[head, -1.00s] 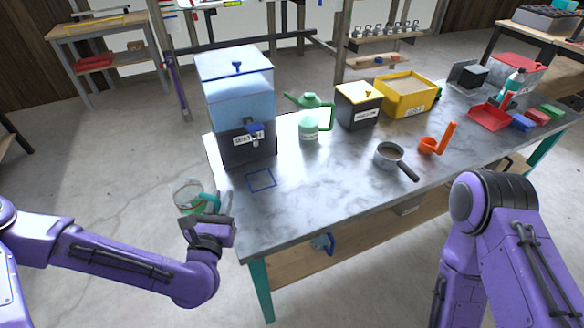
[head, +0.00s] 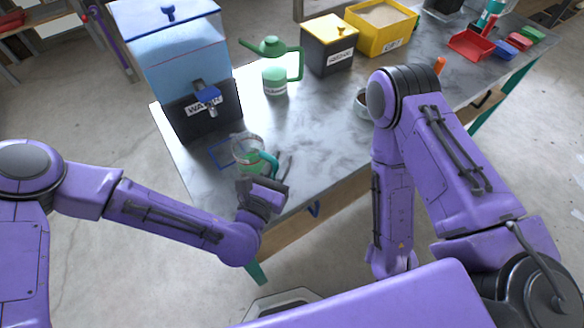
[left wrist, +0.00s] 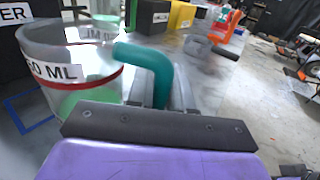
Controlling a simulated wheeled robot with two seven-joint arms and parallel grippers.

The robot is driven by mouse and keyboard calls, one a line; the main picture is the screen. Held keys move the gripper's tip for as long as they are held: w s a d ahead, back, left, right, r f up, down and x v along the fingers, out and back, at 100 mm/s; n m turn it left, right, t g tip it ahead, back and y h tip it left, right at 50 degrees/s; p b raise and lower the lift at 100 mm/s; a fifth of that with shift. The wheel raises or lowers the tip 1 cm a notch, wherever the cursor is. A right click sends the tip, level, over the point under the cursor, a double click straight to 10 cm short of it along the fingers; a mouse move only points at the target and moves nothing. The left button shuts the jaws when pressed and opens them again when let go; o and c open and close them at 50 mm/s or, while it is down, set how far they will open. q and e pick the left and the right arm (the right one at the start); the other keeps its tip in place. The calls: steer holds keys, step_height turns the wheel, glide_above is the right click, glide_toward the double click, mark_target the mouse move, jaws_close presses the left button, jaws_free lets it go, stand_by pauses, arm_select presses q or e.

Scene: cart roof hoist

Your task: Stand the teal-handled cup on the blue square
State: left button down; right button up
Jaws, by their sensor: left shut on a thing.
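The clear cup (head: 246,152) with a teal handle (head: 270,160) is held by my left gripper (head: 272,172). In the left wrist view the gripper is shut on the teal handle (left wrist: 150,70), and the cup (left wrist: 75,65) shows a label and a red line, with green at the bottom. The blue square (head: 217,155) is an outline on the table in front of the water dispenser. The cup overlaps its right part in the head view; I cannot tell whether it touches the table. The square's outline also shows in the left wrist view (left wrist: 36,124). My right gripper is not in view.
The water dispenser (head: 180,60) with a blue tap stands behind the square. A green watering can (head: 275,78), a black box with a yellow lid (head: 328,45) and a yellow bin (head: 380,30) stand further right. The table (head: 310,130) is clear in the middle.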

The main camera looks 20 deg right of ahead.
arm_select(q)
steer(key=shift+s+d+f+m+g+h, duration=0.15)
steer(key=shift+s+d+g+h, duration=0.1)
steer(key=shift+s+d, duration=0.35)
steer(key=shift+s+d+r+m+g+h, duration=0.15)
steer(key=shift+s+d+h, duration=0.15)
steer(key=shift+d, duration=0.35)
steer(key=shift+w+a+f, duration=0.35)
steer(key=shift+w+a, duration=0.3)
steer(key=shift+w, duration=0.15)
steer(key=shift+w+a+f, duration=0.35)
steer(key=shift+w+a, duration=0.25)
steer(key=shift+w, duration=0.15)
steer(key=w+a, duration=0.2)
steer(key=shift+w+f, duration=0.25)
steer(key=shift+w, duration=0.05)
steer(key=shift+w+a+b, duration=0.45)
steer(key=shift+w+a, duration=0.6)
steer(key=shift+w, duration=0.3)
steer(key=shift+w+a+b, duration=0.45)
steer(key=shift+w+a, duration=0.6)
steer(key=shift+w, duration=0.25)
steer(key=shift+f+b, duration=0.6)
steer(key=shift+f, duration=0.05)
steer(key=c, duration=0.9)
jaws_free()
steer(key=shift+c, duration=0.2)
steer(key=shift+s, duration=0.1)
